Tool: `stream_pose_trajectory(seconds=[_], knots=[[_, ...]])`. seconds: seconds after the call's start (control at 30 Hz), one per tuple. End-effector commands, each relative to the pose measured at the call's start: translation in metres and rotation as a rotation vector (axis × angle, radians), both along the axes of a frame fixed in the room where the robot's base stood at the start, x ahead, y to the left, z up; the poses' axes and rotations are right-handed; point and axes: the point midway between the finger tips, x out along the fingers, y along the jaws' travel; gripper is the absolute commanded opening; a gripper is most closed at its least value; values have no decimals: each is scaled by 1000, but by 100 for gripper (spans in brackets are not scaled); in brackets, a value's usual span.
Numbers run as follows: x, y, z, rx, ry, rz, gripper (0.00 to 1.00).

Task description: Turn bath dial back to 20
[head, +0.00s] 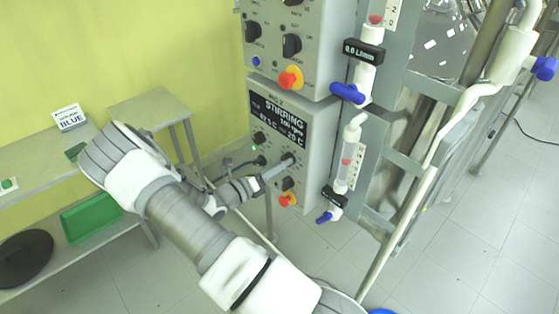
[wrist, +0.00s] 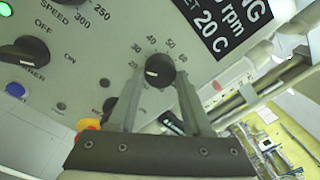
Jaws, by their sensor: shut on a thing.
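The bath dial (wrist: 159,70) is a black round knob with a printed scale from 20 to 60 around it. Its white pointer mark is on the left side, toward the low, 20 end of the scale. My gripper (wrist: 160,78) is shut on the dial, one finger on each side of it. In the head view my gripper (head: 286,164) reaches the lower control box (head: 314,165) from the left and hides the dial. The display (head: 279,122) on this box shows "STIRRING", 100 rpm and a set value of 20 C.
Other knobs sit close by, including a speed knob and a power knob (wrist: 30,52). A red-and-yellow stop button (head: 287,200) is just below my gripper. Glass flow tubes with blue valves (head: 347,93) stand to the right. A bench (head: 150,104) stands left.

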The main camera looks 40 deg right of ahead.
Motion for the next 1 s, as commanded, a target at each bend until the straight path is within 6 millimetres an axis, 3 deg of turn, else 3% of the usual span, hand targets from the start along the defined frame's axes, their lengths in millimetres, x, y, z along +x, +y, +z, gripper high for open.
stream_pose_trajectory(seconds=[0.4,1.0], knots=[[-1,1,-1,-15,230,0,0],[-2,1,-2,-18,278,0,0]])
